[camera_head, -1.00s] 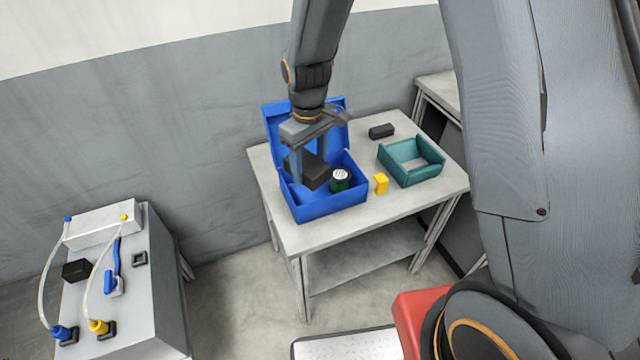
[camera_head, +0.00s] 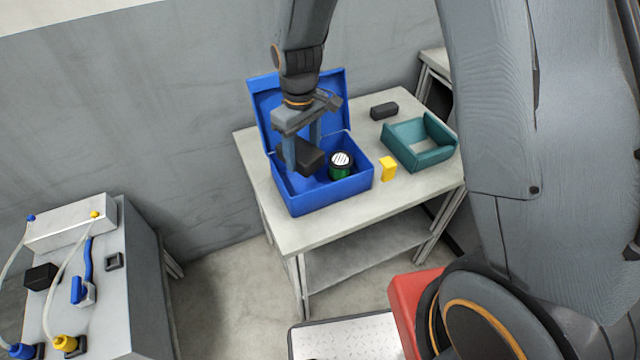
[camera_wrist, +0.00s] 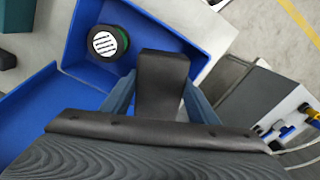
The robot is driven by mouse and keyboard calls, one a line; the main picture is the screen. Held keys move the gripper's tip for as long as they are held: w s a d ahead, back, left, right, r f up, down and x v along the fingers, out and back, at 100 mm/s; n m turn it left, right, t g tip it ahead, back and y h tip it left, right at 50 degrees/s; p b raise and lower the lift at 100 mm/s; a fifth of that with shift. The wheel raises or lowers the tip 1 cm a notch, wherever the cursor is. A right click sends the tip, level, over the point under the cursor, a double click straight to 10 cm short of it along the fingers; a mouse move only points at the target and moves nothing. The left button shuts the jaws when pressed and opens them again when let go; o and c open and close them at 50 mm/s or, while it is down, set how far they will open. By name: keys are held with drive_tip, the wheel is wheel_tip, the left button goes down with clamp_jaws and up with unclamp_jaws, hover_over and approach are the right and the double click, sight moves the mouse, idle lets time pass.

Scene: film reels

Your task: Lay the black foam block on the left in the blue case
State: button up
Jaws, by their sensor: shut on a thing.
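My gripper (camera_head: 302,155) is shut on a black foam block (camera_head: 303,161). The block is over the left part of the open blue case (camera_head: 330,200); I cannot tell whether it touches the case floor. In the wrist view the block (camera_wrist: 162,80) sits between the two fingers, and the case (camera_wrist: 75,45) lies beneath and to the left. A round green container with a striped black and white top (camera_head: 341,165) stands inside the case, right of the block. The case lid stands open at the back.
On the table (camera_head: 270,225), right of the case, are a yellow block (camera_head: 388,168), a teal tray (camera_head: 440,158) and another dark block (camera_head: 384,110). A red part (camera_head: 410,295) is at the lower middle.

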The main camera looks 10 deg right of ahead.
sight(305, 189)
drive_tip(key=shift+f+p, duration=1.1)
drive_tip(key=shift+f, duration=4.15)
drive_tip(key=shift+f, duration=0.1)
drive_tip(key=o, duration=0.7)
drive_tip(key=shift+o, duration=0.2)
